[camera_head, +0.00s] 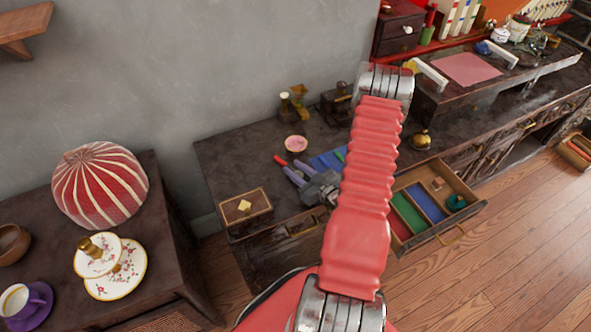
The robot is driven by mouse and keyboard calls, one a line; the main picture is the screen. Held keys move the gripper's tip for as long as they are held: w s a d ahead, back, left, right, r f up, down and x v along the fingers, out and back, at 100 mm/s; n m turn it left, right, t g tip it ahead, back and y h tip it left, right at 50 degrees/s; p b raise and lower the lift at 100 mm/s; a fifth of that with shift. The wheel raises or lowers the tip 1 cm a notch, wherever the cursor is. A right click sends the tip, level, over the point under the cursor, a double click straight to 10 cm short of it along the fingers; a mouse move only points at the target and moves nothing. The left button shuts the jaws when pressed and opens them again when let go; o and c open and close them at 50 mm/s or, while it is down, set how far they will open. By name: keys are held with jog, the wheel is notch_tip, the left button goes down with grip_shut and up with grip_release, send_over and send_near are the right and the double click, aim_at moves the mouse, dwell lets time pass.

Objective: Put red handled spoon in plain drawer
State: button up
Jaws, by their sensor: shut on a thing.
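My gripper (289,171) is over the dark cabinet top, with its two purple-grey fingers pointing to the upper left. It is shut on the red handled spoon (280,159). Only a short red piece of the spoon shows at the fingertips; the rest is hidden or too small to tell. Below my gripper, an open drawer (302,222) shows at the cabinet front, partly hidden by my red arm. It looks plain and dark, with a few small items inside that I cannot make out. To its right, another open drawer (472,200) has red, green and blue compartments.
A wooden box (246,207) stands left of my gripper. A side table at left carries a striped dome (100,185) and a tiered plate stand (116,281).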

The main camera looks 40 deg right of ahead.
jog(key=shift+f, duration=0.1)
jog(key=o, duration=1)
jog(key=shift+s+a+r, duration=0.1)
jog(key=shift+s+r, duration=0.3)
jog(key=shift+s, duration=1.55)
jog(key=shift+s+a+r, duration=0.1)
jog(key=shift+s+r, duration=0.35)
jog(key=shift+s, duration=1.55)
jog(key=shift+s+a+r, duration=0.1)
jog(key=shift+s+r, duration=0.3)
jog(key=shift+s, duration=1.55)
